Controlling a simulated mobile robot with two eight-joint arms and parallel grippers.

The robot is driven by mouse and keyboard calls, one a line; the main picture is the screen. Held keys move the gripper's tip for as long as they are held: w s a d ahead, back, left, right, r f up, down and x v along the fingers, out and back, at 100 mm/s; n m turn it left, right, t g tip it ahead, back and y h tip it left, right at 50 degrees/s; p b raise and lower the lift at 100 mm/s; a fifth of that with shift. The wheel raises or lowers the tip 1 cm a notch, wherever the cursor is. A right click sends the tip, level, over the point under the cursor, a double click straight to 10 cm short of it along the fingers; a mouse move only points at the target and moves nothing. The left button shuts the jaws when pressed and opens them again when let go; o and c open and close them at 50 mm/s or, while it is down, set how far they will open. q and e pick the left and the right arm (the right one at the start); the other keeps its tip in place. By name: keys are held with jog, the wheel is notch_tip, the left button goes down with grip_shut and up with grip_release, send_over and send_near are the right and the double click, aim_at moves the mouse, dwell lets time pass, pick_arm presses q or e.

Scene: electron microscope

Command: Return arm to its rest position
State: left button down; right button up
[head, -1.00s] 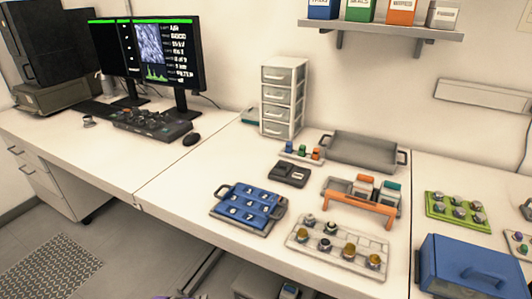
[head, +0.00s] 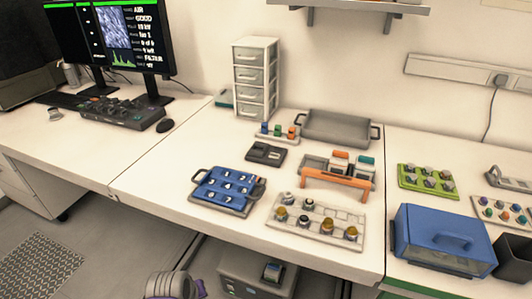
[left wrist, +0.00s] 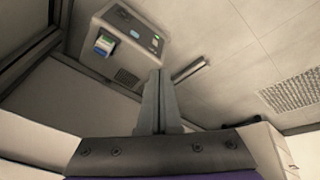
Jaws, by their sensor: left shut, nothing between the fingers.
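My left gripper (left wrist: 160,80) shows in the left wrist view with its two fingers together and nothing between them. It is over the floor, and a grey box-shaped device (left wrist: 130,40) with a blue-and-green item in its front appears beyond the fingertips. In the head view, a grey and purple part of my arm (head: 172,286) shows at the bottom edge, below the front of the bench; the fingers are not visible there. My right gripper is in neither view.
The white bench (head: 150,193) holds a blue numbered tray (head: 228,190), a pale sample board (head: 318,222), an orange-handled rack (head: 335,178) and a blue case (head: 443,240). The grey device (head: 255,275) stands under the bench. Open floor (head: 95,240) lies at the left.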

pick_arm(q)
jog(key=s+r+m, duration=0.2)
jog(key=s, duration=0.5)
jog(key=s+r+m, duration=0.2)
jog(key=s+m, duration=0.1)
jog(key=s, duration=0.5)
notch_tip(320, 180, up, 26)
jog(key=w+t+p, duration=0.1)
jog(key=p, duration=2.2)
jog(key=shift+r, duration=0.2)
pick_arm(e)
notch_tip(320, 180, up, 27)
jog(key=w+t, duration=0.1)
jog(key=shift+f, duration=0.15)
